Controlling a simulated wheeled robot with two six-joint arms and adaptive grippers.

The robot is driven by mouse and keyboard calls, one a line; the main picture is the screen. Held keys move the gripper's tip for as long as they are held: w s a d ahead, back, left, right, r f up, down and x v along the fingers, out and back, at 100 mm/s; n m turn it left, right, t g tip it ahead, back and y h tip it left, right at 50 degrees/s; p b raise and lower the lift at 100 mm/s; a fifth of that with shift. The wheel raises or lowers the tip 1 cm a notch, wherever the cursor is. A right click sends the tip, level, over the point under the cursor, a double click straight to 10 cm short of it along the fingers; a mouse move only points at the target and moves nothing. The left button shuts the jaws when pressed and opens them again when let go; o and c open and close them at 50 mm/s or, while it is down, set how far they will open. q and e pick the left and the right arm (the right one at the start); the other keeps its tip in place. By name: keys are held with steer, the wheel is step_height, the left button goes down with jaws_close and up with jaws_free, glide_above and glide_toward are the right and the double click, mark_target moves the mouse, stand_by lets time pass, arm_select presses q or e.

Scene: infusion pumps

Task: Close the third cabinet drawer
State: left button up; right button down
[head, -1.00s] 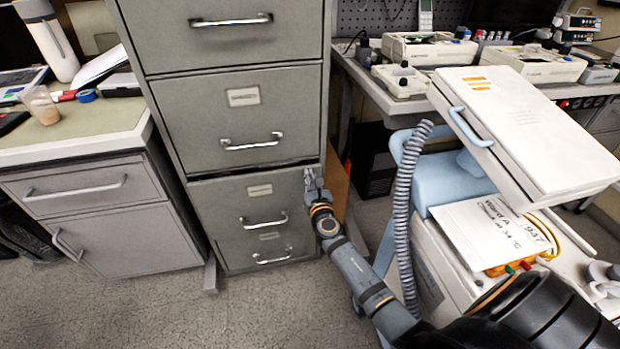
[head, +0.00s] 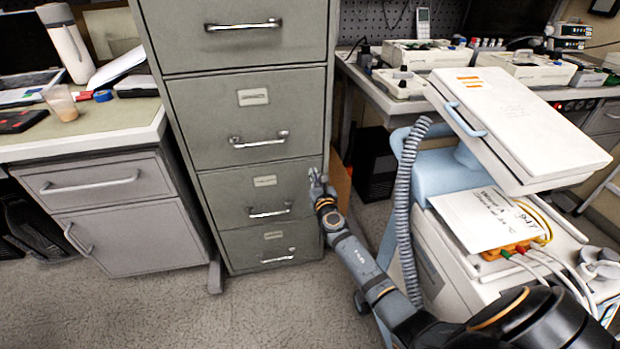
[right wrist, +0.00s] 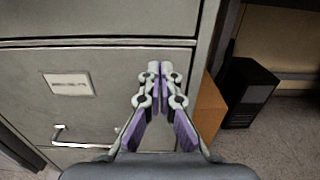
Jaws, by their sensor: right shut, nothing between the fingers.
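The grey filing cabinet (head: 243,142) stands in the middle of the head view. Its third drawer (head: 292,188) has a label and a silver handle (head: 270,211), and its front looks level with the drawers above and below. In the right wrist view, the third drawer front (right wrist: 105,105) fills the left and middle, with its handle (right wrist: 85,138) at lower left. My right gripper (head: 316,174) is shut and empty, its tips at the upper right part of that drawer front. I cannot tell whether they touch it. My left gripper is not in view.
A white-and-blue medical cart (head: 425,185) with a coiled hose stands right of my right arm. A brown box (right wrist: 208,110) and a black case (right wrist: 250,95) are just right of the cabinet. A low desk unit (head: 120,215) stands left. The floor in front is clear.

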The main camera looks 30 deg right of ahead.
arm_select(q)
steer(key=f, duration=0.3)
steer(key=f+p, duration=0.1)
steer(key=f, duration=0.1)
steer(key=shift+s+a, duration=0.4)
arm_select(e)
steer(key=v, duration=0.9)
steer(key=shift+s+f, duration=0.15)
steer(key=shift+s, duration=0.05)
steer(key=shift+s, duration=0.1)
